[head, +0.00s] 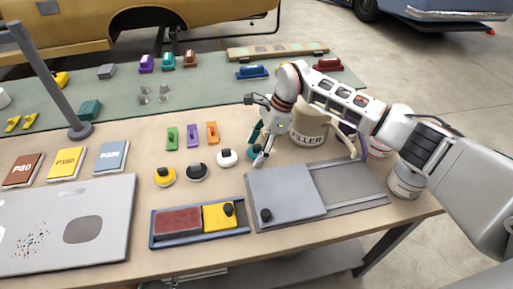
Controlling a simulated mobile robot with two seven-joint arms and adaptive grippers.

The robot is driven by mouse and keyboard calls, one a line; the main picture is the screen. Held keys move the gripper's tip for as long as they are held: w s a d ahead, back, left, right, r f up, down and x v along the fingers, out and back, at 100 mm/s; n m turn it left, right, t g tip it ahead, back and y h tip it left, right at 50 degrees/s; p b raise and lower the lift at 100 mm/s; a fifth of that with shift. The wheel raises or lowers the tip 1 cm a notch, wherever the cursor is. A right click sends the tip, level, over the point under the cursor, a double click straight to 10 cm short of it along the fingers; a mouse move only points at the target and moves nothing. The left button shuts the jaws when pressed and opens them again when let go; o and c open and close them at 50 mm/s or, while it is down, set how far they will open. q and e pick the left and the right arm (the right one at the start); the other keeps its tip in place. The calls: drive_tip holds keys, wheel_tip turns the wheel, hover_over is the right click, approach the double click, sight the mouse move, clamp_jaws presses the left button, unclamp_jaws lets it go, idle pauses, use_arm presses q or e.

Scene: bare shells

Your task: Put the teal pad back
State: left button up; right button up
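A teal pad-like block (90,110) lies on the green mat (130,98) at the left, apart from my grippers. Another teal piece (255,131) shows right beside my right gripper, partly hidden by it; I cannot tell whether it is held. My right gripper (262,152) points down over the wooden bench, just left of the filler tin (308,127); its fingers are small and partly covered, so their opening is unclear. My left gripper is not in view.
A blue tray (153,230) holds a dark red pad and a yellow block. A grey sliding lid (288,190) with a black knob lies right of it. Round pads (197,172), coloured strips (192,135) and a lamp post (55,85) stand nearby.

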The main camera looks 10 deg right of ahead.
drive_tip(key=shift+r, duration=0.1)
drive_tip(key=shift+d+r, duration=0.15)
drive_tip(key=shift+r, duration=0.15)
drive_tip(key=b+v, duration=0.1)
drive_tip(key=v, duration=1)
drive_tip(key=shift+r, duration=0.25)
drive_tip(key=shift+f, duration=0.1)
